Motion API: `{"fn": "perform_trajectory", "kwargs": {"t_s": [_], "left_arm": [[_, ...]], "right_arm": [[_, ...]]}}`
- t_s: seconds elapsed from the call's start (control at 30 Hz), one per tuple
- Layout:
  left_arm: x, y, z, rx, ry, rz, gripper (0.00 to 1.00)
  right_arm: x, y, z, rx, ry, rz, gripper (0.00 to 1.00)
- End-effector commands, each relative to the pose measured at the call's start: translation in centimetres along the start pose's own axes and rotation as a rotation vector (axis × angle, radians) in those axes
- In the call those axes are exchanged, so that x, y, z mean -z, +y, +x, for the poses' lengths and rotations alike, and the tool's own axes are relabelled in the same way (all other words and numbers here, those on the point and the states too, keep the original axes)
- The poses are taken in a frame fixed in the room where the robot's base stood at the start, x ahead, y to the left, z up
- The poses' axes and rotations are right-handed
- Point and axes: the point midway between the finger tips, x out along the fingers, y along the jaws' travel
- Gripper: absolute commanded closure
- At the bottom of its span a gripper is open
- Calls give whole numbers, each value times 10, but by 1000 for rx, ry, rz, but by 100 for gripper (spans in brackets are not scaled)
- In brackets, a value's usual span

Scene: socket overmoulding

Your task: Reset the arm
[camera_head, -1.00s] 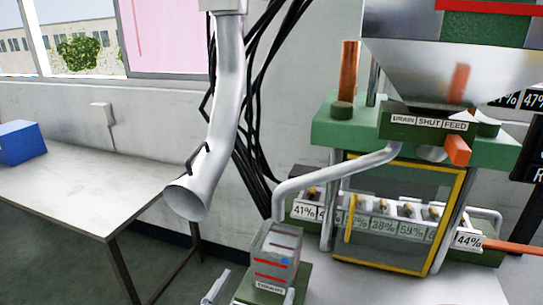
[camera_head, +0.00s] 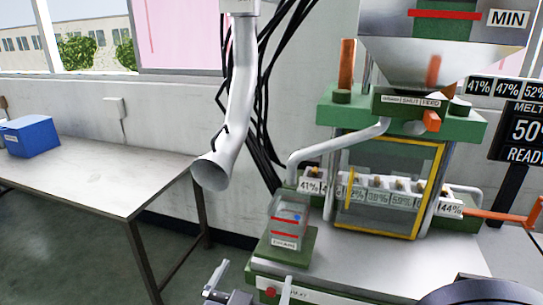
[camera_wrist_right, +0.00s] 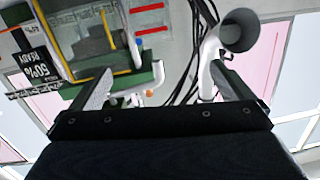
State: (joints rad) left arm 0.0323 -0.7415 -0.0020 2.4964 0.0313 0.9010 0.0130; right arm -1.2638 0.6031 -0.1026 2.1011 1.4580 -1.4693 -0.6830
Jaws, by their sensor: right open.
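My right gripper (camera_head: 250,284) shows at the bottom edge of the head view, with its two pale fingers spread apart. In the right wrist view its fingers (camera_wrist_right: 163,88) stand wide apart with nothing between them. A dark rounded part of my own arm shows at the lower right of the head view. My left gripper is not in view.
The green machine (camera_head: 335,118) has a hopper (camera_head: 440,62), a yellow-framed guard and a row of percentage labels. A grey duct (camera_head: 213,172) hangs left of it. A blue box (camera_head: 32,136) sits on the left table (camera_head: 110,185). A screen (camera_head: 524,130) reads READY.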

Motion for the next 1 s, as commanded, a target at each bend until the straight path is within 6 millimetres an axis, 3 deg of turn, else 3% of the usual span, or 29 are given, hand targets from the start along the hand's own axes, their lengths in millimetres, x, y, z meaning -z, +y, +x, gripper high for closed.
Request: {"fn": "perform_trajectory", "kwargs": {"t_s": [0.37,0.57,0.67,0.77,0.87,1.0], "left_arm": [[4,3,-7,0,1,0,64],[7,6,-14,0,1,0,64],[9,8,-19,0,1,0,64],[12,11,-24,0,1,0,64],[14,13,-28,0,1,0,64],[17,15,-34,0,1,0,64]], "right_arm": [[24,4,47,203,-169,213,0],[53,25,67,388,-293,358,0],[69,52,66,503,-377,411,0],[74,87,51,594,-477,410,0],[66,129,25,628,-596,362,0],[35,192,-20,559,-791,265,0]]}}
